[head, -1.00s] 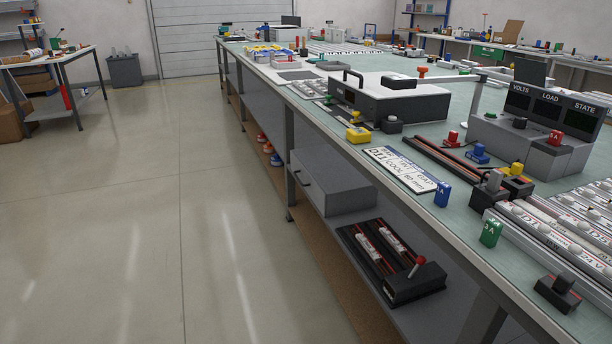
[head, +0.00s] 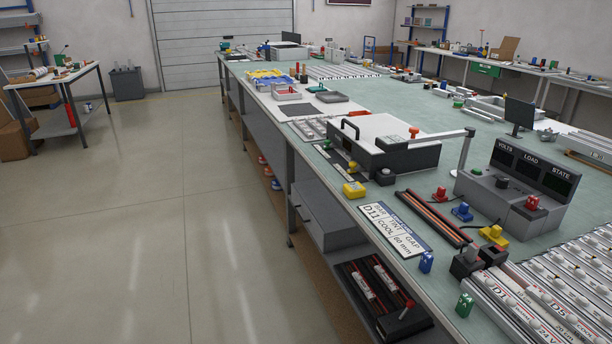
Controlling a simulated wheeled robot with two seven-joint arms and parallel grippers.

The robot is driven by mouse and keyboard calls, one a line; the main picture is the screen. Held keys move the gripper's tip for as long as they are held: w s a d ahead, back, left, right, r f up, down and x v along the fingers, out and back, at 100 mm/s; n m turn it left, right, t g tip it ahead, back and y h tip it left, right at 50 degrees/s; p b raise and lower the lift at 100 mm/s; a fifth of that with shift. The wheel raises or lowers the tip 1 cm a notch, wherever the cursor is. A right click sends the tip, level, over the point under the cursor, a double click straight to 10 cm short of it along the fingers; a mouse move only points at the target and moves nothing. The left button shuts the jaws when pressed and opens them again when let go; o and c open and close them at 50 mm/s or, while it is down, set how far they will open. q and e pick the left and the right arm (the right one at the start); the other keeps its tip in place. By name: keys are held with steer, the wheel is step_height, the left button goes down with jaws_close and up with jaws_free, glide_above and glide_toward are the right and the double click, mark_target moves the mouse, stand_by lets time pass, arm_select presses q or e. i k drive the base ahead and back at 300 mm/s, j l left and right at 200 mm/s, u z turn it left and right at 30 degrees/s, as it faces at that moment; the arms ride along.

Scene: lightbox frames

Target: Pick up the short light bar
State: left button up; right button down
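Two short white bars with red markings lie in a black rack on the lower shelf, one at the left (head: 362,284) and one at the right (head: 385,277). Longer white labelled light bars (head: 530,312) lie side by side in a tray at the front right of the bench. I cannot tell which bar is the short light bar. A label card (head: 395,231) reading D11, COOL and 60 mm lies near the bench's front edge. Neither gripper is in view.
The bench (head: 350,200) runs from front right to the far back. A grey box with a white top (head: 385,150), a dark-red rail (head: 432,217) and a VOLTS/LOAD/STATE console (head: 520,180) stand on it. The floor (head: 130,220) at left is clear.

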mark_target(386, 278)
steer(key=i+j+z, duration=0.15)
steer(key=z, duration=0.25)
steer(key=i+j+z, duration=0.2)
steer(key=z, duration=0.2)
steer(key=i+j+z, duration=0.1)
steer(key=j, duration=0.25)
steer(key=i+j+z, duration=0.1)
steer(key=j, duration=0.25)
steer(key=i+j+z, duration=0.1)
steer(key=i+j, duration=0.15)
steer(key=j, duration=0.15)
steer(key=i+j+z, duration=0.1)
steer(key=j, duration=0.3)
steer(key=i+j, duration=0.1)
steer(key=j, duration=0.25)
steer(key=i+j, duration=0.1)
steer(key=j, duration=0.2)
steer(key=i+j, duration=0.15)
steer(key=j, duration=0.2)
steer(key=i+j, duration=0.1)
steer(key=j, duration=0.2)
